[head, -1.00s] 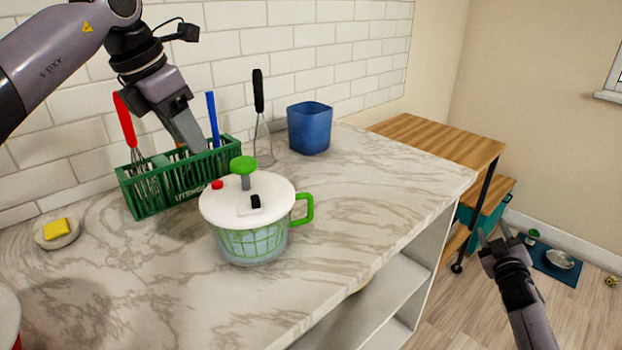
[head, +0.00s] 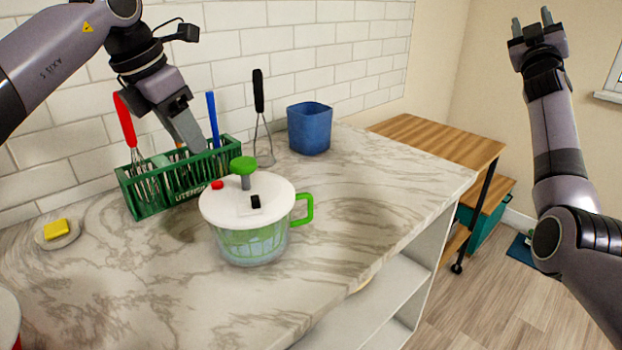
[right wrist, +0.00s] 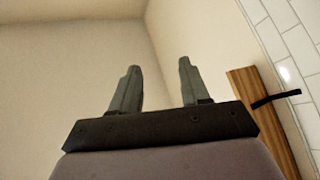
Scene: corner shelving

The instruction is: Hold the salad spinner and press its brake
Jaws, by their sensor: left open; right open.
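The salad spinner (head: 247,218) stands upright on the marble counter. It has a white lid, a green knob (head: 243,165) on a stem, a small red button (head: 217,184), a black tab (head: 255,202) and a green side handle (head: 307,210). A green basket shows blurred through its clear bowl. Which control is the brake I cannot tell. My left gripper (head: 198,148) is open, over the utensil basket behind the spinner, apart from it. My right gripper (head: 532,24) is open and empty, raised far right of the counter; its fingers show in the right wrist view (right wrist: 156,88).
A green utensil basket (head: 170,200) holds a red whisk and a blue-handled tool. A sponge dish (head: 58,240) is at left. The counter (head: 375,195) right of the spinner is clear. A wooden cart (head: 440,140) stands beyond.

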